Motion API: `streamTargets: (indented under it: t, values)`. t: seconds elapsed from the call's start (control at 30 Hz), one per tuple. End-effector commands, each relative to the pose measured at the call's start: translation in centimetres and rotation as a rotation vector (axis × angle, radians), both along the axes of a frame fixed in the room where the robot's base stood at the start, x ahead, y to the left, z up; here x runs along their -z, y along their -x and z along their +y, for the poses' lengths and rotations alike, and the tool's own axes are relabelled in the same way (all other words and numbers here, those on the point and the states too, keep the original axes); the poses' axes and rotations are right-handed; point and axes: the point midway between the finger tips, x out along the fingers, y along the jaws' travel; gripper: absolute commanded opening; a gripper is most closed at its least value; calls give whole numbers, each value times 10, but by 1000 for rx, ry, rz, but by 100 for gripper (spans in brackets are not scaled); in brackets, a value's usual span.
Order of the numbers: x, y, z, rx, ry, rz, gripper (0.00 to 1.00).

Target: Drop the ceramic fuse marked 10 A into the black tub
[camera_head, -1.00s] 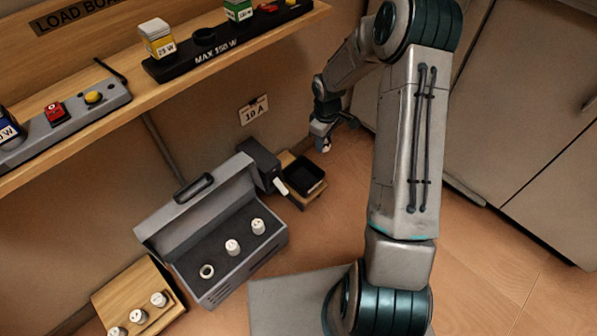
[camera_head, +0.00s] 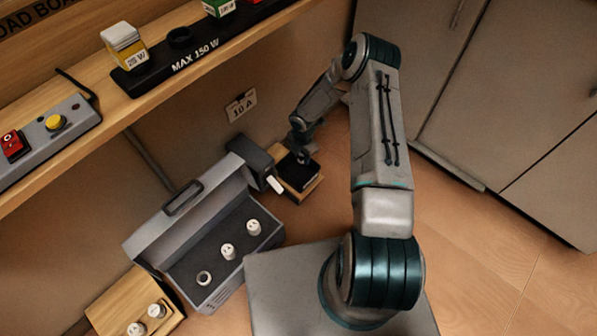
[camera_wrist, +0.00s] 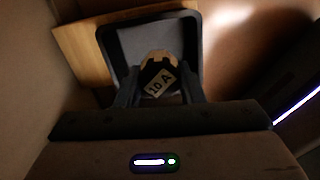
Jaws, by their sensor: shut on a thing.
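The ceramic fuse (camera_wrist: 158,76) shows in the wrist view with a "10 A" label facing the camera. My gripper (camera_wrist: 157,94) is shut on it, one finger on each side. The black tub (camera_wrist: 118,38) lies behind the fuse in that view, and the fuse shows against its inside. In the head view the tub (camera_head: 309,181) sits on a small wooden block, and my gripper (camera_head: 303,157) is over its far part. The fuse is too small to make out clearly there. I cannot tell the exact height of the fuse above the tub.
A grey case (camera_head: 210,295) holds a ring-like socket and two white fuses. A dark switch box with a white lever (camera_head: 274,184) stands just left of the tub. A wooden block (camera_head: 106,304) holds more white fuses. Open floor lies right.

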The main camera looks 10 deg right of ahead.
Motion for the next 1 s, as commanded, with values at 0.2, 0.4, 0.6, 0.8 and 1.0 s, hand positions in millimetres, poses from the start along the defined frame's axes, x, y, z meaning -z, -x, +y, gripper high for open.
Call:
streamTargets:
  t: [0.2,0.4,0.6,0.8,1.0]
  values:
    - [30,1,0,1,0,1,13]
    - [47,0,-2,5,0,0,13]
    - [48,0,-2,6,0,0,13]
    - [47,0,-2,7,1,1,60]
    - [47,0,-3,7,1,1,60]
